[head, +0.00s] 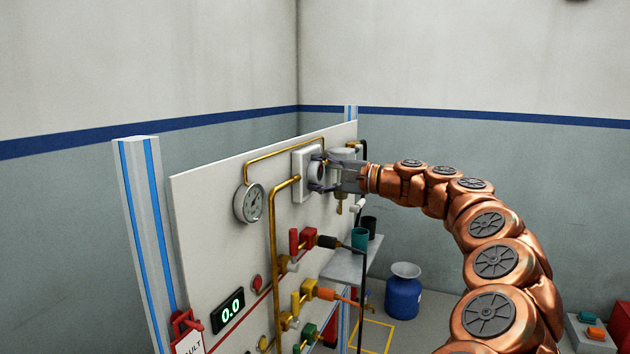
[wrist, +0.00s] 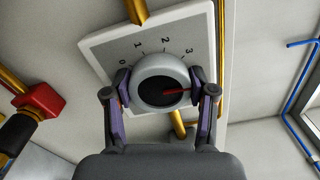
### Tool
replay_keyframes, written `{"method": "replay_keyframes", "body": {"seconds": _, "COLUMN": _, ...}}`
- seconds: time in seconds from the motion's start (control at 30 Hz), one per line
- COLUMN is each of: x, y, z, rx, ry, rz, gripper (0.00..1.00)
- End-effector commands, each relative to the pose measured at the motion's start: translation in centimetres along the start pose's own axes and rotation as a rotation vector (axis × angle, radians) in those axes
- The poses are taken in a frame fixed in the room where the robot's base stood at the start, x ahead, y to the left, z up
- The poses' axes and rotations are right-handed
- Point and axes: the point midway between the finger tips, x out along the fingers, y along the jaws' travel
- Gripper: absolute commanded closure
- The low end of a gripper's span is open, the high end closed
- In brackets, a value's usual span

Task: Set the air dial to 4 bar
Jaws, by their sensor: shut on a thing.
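The air dial is a pale round knob (wrist: 160,78) with a dark face and a red pointer, on a white square scale plate (wrist: 100,43). In the wrist view the marks 0, 1, 2 and 3 show around it. The pointer points right, past the 3, toward my right finger; any mark there is hidden. My gripper (wrist: 164,92) is shut on the knob, one finger at each side. In the head view my gripper (head: 322,176) reaches the dial plate (head: 301,182) from the right and hides part of the knob.
A round gauge (head: 249,203) sits left of the dial. Brass pipes (head: 275,235) run beside the dial. A red valve handle (head: 294,243), an orange-handled valve (head: 322,294) and a shelf with cups (head: 347,266) are below.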

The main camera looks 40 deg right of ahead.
Motion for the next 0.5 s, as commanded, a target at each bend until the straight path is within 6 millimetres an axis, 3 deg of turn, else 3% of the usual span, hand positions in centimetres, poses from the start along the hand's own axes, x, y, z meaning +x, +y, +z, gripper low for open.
{"method": "replay_keyframes", "body": {"seconds": 0.5, "x": 0.04, "y": 0.12, "z": -0.02, "rx": -0.047, "ry": 0.000, "rz": 0.003, "gripper": 0.79}}
